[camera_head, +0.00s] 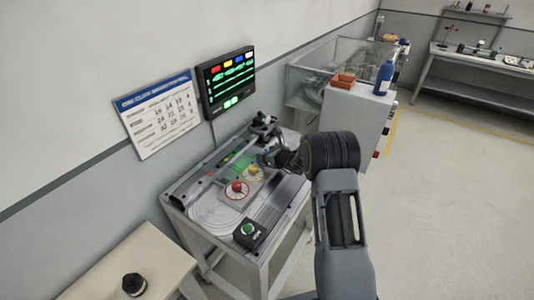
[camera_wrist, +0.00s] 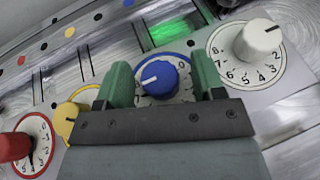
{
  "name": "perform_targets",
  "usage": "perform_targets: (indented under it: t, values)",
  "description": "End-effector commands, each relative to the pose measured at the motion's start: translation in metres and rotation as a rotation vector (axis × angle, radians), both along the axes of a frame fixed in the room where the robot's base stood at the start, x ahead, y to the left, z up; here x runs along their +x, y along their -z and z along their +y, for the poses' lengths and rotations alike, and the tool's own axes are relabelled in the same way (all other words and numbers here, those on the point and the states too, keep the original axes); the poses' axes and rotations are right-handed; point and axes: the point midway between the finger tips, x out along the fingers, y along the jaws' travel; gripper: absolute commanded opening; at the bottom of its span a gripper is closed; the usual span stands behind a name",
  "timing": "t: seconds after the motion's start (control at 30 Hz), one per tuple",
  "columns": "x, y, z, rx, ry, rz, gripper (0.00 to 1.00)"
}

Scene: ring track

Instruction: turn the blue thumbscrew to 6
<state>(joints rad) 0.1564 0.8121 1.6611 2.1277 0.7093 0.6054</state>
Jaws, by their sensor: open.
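The blue thumbscrew (camera_wrist: 158,77) sits on a round white dial with a blue rim (camera_wrist: 166,58) in the wrist view. The white mark on the thumbscrew points left and slightly down. A 0 shows at the dial's upper right; most other figures are hidden by my gripper. My gripper (camera_wrist: 160,72) is open, with one green finger on each side of the thumbscrew and a visible gap to both. In the head view my gripper (camera_head: 282,160) is over the far part of the bench, and the blue thumbscrew cannot be made out there.
A white knob (camera_wrist: 257,40) stands close right of my gripper. A yellow knob (camera_wrist: 70,120) and a red knob (camera_wrist: 14,147) stand to the left. The bench (camera_head: 205,215) also bears a black box with a green button (camera_head: 249,230). A screen (camera_head: 228,80) hangs behind.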

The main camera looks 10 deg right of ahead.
Motion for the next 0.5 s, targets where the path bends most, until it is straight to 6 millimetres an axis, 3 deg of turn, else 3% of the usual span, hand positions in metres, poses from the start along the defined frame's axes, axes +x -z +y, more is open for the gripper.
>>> perform_targets:
  t: [0.37, 0.5]
  values:
    - [0.0039, 0.0021, 0.0026, 0.0, -0.001, 0.0, 0.63]
    - [0.0038, 0.0021, 0.0024, 0.0, -0.001, 0.0, 0.52]
